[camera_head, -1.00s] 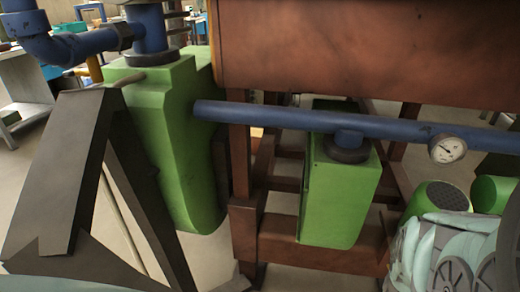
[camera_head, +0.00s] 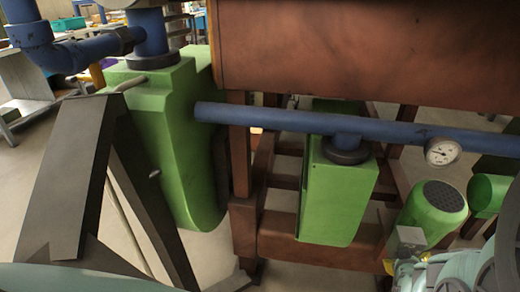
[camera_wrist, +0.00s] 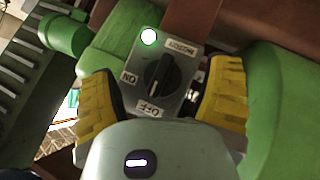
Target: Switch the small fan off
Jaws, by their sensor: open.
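The small fan's switch box (camera_wrist: 186,100) is a grey plate in the wrist view. It carries a black rotary knob (camera_wrist: 158,78), an ON label at its left, an OFF label below, and a lit lamp (camera_wrist: 149,37) at the top. I cannot tell exactly where the knob points. My gripper (camera_wrist: 160,98) is open, with yellow pads on either side of the knob, apart from it in the picture. In the head view a green motor-like unit with a dark grille (camera_head: 440,196) stands at right, with a grey box (camera_head: 405,240) beside it.
A blue pipe (camera_head: 270,118) with a round gauge (camera_head: 442,150) crosses above the green units. A green block (camera_head: 338,198) and a brown frame (camera_head: 275,235) stand left of the fan. A larger green housing (camera_head: 165,130) is farther left.

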